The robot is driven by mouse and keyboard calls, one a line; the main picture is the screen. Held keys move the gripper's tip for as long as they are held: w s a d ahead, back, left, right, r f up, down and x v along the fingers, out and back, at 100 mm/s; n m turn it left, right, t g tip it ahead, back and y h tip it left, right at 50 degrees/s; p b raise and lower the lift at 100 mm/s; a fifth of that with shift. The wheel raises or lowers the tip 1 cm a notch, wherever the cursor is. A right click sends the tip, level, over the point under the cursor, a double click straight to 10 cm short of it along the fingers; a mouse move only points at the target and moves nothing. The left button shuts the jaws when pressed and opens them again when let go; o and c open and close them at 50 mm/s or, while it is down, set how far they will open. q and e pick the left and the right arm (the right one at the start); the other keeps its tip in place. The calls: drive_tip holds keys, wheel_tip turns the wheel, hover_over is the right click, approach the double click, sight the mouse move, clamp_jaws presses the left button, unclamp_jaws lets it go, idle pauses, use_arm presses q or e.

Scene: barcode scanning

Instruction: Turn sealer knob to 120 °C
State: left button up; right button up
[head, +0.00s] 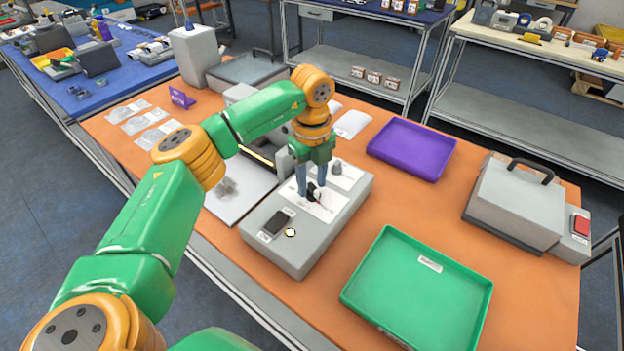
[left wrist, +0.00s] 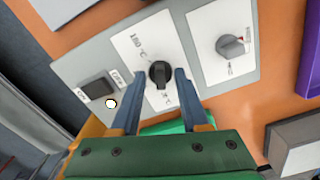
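The grey sealer control box (head: 290,250) stands at the middle of the orange table. Its black temperature knob (left wrist: 160,73) sits on a white dial plate (left wrist: 142,38) with a °C label; the set temperature is not readable. My left gripper (left wrist: 160,76) is over the plate, with one blue-grey finger on each side of the knob. The fingers look slightly apart from it, so it seems open around the knob. In the head view the gripper (head: 309,193) points down and partly hides the knob. A second, grey knob (left wrist: 231,46) is on the neighbouring plate. My right gripper is out of view.
A black switch (head: 278,222) and a pale round lamp (head: 290,232) are on the same box. A green tray (head: 440,325), a purple tray (head: 412,150) and a grey handled device (head: 515,200) stand to the right. Bare orange table lies between them.

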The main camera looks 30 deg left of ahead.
sight(312, 185)
use_arm(q)
wheel_tip(312, 185, up, 7)
drive_tip(key=shift+r+b, duration=0.1)
drive_tip(key=shift+b, duration=0.6)
